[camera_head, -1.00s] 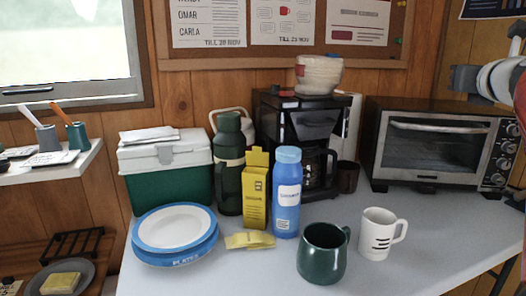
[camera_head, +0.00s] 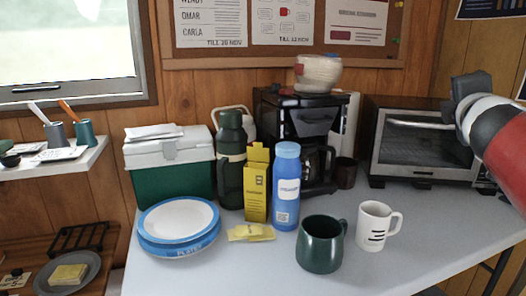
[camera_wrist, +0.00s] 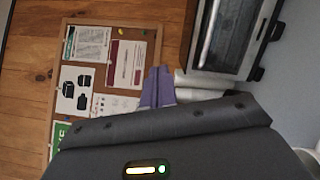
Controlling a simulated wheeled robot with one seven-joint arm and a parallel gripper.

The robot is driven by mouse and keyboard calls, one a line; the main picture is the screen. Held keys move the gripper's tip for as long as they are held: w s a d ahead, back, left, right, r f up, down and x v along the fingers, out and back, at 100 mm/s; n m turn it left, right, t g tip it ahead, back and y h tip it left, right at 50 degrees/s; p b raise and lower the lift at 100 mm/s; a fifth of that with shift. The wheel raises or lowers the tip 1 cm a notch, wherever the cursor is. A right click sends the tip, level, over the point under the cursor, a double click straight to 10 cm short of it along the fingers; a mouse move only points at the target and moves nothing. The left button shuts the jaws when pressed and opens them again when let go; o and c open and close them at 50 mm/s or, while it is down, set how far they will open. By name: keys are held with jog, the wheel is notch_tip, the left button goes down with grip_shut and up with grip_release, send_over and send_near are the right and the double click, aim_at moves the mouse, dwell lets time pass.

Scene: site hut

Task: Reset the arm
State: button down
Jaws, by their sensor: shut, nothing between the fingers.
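My arm (camera_head: 490,125), with white, red and dark grey parts, is raised at the right of the head view. It covers the right part of the toaster oven. In the wrist view my gripper (camera_wrist: 157,76) shows beyond the dark hand body, its two narrow fingers together and nothing visible between them. The fingers appear in front of the lower edge of the notice board (camera_wrist: 103,75), clear of the table things. I cannot make out the fingertips in the head view.
A toaster oven (camera_head: 414,142) stands at the table's right. A green mug (camera_head: 321,246) and white mug (camera_head: 373,226) stand near the front. A blue bottle (camera_head: 286,190), yellow carton (camera_head: 256,188), coffee maker (camera_head: 304,122), plates (camera_head: 178,222) and cool box (camera_head: 168,163) stand left of them.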

jog(key=s+a+f+m+g+y, duration=0.2)
jog(key=s+a+f+m+g, duration=0.2)
jog(key=s+a+f, duration=0.3)
jog(key=s+a+f+m+g+y, duration=0.2)
jog(key=s+a+f+m+g, duration=0.2)
jog(key=f, duration=1.2)
jog(key=s+a+f+m+g+y, duration=0.3)
jog(key=s+a+f+m, duration=0.6)
jog(key=f, duration=0.3)
jog(key=shift+s+a+f+g, duration=0.2)
jog(key=shift+s+a+g, duration=0.3)
jog(key=shift+s+a, duration=0.25)
